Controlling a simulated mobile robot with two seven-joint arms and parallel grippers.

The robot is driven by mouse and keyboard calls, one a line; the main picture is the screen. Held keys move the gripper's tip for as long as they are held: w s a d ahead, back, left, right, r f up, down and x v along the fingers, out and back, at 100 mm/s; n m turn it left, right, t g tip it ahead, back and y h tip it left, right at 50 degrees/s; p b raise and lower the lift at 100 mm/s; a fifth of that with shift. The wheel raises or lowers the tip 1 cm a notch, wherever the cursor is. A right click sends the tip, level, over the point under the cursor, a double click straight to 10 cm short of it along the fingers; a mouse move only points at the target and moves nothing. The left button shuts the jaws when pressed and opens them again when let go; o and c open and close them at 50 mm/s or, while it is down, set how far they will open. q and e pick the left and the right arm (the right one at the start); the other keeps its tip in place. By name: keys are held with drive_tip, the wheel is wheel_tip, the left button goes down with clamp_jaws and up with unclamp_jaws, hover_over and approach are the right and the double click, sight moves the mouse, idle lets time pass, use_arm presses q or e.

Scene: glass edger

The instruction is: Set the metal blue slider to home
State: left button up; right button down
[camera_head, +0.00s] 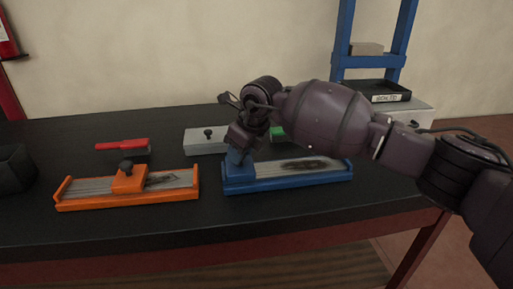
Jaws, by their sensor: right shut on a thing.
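The blue slider rail (290,177) lies on the black table, a blue frame with a grey metal bed and a dark smear on its right half. My right arm comes in from the right, and my right gripper (240,150) points down over the left end of this rail. It is shut on the blue slider block (238,168), which is mostly hidden by the gripper. The block stands near the rail's left end; its exact gap to the end stop is hard to tell. My left gripper is not in view.
An orange rail (85,203) with an orange block and dark knob lies to the left. Behind are a red-handled brush (122,145), a grey box with a knob (203,142) and a green item (277,132). A blue rack (343,45) with a black tray (378,91) stands at back right.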

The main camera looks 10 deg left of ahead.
sight(251, 170)
drive_tip(key=shift+s+a, duration=0.1)
drive_tip(key=shift+a, duration=0.1)
drive_tip(key=c, duration=1.1)
unclamp_jaws()
drive_tip(key=shift+c, duration=0.2)
drive_tip(key=o, duration=0.4)
drive_tip(key=shift+a, duration=0.15)
drive_tip(key=shift+c, duration=0.2)
drive_tip(key=shift+r, duration=0.1)
drive_tip(key=shift+d+r, duration=0.2)
drive_tip(key=p+v, duration=0.1)
drive_tip(key=v, duration=0.9)
drive_tip(key=shift+p, duration=0.35)
